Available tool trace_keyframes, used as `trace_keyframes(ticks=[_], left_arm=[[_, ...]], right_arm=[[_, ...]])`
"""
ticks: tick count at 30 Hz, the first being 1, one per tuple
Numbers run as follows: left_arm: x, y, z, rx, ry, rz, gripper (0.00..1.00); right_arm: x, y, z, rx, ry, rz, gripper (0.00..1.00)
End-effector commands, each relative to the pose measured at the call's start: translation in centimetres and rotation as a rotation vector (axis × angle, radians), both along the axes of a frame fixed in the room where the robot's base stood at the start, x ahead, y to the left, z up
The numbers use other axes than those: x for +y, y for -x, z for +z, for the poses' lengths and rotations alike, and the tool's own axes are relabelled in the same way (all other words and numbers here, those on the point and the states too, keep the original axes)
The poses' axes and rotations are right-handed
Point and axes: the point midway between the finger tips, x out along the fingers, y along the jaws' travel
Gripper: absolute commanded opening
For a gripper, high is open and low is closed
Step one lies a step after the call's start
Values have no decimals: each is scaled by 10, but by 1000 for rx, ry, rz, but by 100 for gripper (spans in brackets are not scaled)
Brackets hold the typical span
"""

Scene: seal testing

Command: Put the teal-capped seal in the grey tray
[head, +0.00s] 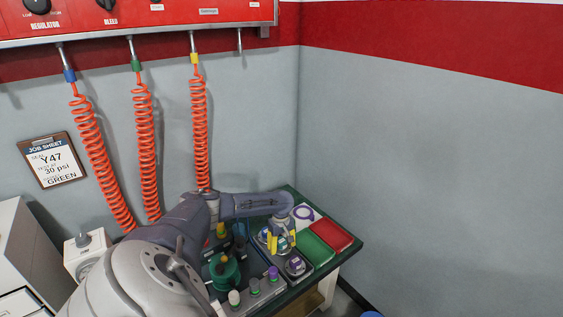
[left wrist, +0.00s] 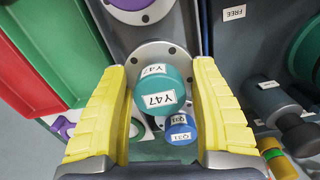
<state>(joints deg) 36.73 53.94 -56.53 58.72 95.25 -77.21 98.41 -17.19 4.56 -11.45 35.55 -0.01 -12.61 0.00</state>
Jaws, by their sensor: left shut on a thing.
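The teal-capped seal (left wrist: 152,92), labelled Y47, sits between the yellow fingers of my left gripper (left wrist: 160,75) in the left wrist view. My left gripper is shut on it, around its pale round flange. In the head view the left gripper (head: 282,243) is low over the far right part of the bench, and the seal is small and partly hidden there. A grey surface that looks like the grey tray (left wrist: 178,35) lies below the gripper, beside the green tray. I cannot tell whether the seal touches it. My right gripper is not in view.
A blue-capped seal (left wrist: 181,131), labelled Q31, is close beside the held seal. A purple-capped piece (head: 296,265) stands near the gripper. Green (head: 316,249) and red (head: 334,235) trays lie to the right. Several capped fittings and a green round part (head: 224,272) crowd the left.

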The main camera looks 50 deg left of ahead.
Motion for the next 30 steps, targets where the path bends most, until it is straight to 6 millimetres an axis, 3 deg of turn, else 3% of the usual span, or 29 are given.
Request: trace_keyframes(ticks=[6, 19, 20, 25, 30], left_arm=[[0, -1, -18, -2, 0, 2, 16], [0, -1, -22, -2, 0, 1, 16], [0, 0, -23, -1, 0, 1, 65], [0, 0, -22, -1, 0, 1, 85], [0, 0, -22, -1, 0, 1, 86]], right_arm=[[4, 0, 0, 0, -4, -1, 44], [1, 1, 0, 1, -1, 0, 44], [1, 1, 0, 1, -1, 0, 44], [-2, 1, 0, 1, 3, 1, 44], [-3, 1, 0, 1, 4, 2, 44]])
